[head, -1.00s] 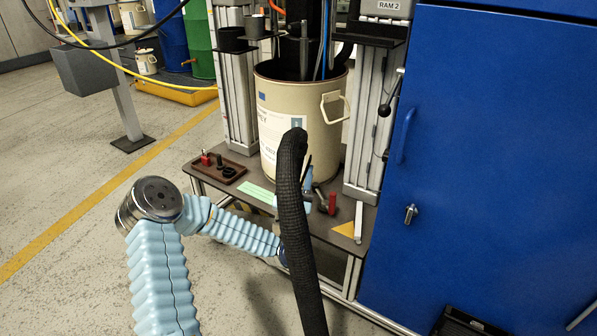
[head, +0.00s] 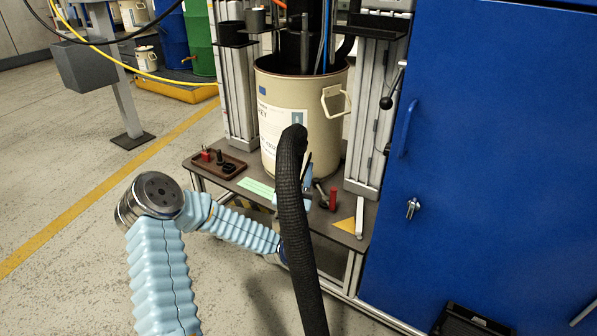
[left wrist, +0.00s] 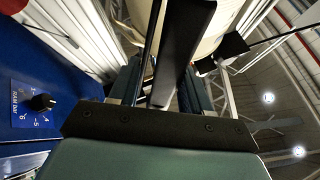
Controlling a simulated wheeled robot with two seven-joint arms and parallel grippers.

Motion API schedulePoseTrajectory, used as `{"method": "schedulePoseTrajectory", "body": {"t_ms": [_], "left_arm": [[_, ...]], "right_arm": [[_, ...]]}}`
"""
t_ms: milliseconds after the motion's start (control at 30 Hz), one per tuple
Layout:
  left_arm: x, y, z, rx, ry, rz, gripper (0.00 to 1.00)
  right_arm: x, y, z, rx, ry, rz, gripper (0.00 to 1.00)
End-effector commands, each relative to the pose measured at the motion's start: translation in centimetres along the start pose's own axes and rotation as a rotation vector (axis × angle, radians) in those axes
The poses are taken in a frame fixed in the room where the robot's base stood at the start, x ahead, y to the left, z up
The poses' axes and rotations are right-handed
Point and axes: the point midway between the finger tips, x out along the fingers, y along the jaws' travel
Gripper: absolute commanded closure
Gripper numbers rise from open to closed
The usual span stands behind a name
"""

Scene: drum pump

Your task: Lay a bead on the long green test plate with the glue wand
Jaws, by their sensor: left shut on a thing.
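The long pale green test plate (head: 256,188) lies flat on the bench in front of the cream drum; its right end runs up to near the hose and gripper. My left arm reaches in from the left, and its gripper (head: 305,190) is mostly hidden behind the thick black hose (head: 297,225). In the left wrist view the fingers (left wrist: 160,95) are shut on a dark bar, which looks like the glue wand (left wrist: 182,50). The wand's tip is hidden, so I cannot tell whether it touches the plate. My right gripper is not in view.
The cream drum (head: 285,100) stands on the bench (head: 340,215) behind the plate. A brown tray (head: 240,167) with small parts is left of it. A red-handled tool (head: 333,198) lies to the right. The blue cabinet (head: 480,150) closes off the right side.

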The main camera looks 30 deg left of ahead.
Motion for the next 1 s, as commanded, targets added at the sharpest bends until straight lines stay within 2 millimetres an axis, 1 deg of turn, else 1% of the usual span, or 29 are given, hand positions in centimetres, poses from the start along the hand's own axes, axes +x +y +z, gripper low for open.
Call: {"method": "schedulePoseTrajectory", "body": {"t_ms": [33, 200, 267, 300, 333, 1000], "left_arm": [[0.1, 0.0, -0.1, 0.000, 0.003, 0.000, 0.57], [0.1, -0.1, -0.1, 0.000, 0.004, 0.000, 0.83], [0.2, -0.3, 0.0, 0.001, 0.004, -0.001, 0.92], [0.2, -0.6, 0.1, 0.001, 0.005, -0.001, 0.98], [0.3, -0.8, 0.2, 0.001, 0.005, -0.001, 1.00], [2.2, -6.6, 2.8, 0.002, 0.005, -0.001, 1.00]], "right_arm": [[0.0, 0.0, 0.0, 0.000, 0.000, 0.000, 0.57], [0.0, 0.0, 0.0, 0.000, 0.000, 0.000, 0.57], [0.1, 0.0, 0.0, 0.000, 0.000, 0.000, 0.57], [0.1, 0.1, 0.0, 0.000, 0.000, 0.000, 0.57], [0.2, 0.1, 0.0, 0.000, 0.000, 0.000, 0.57], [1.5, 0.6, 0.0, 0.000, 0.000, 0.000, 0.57]]}}
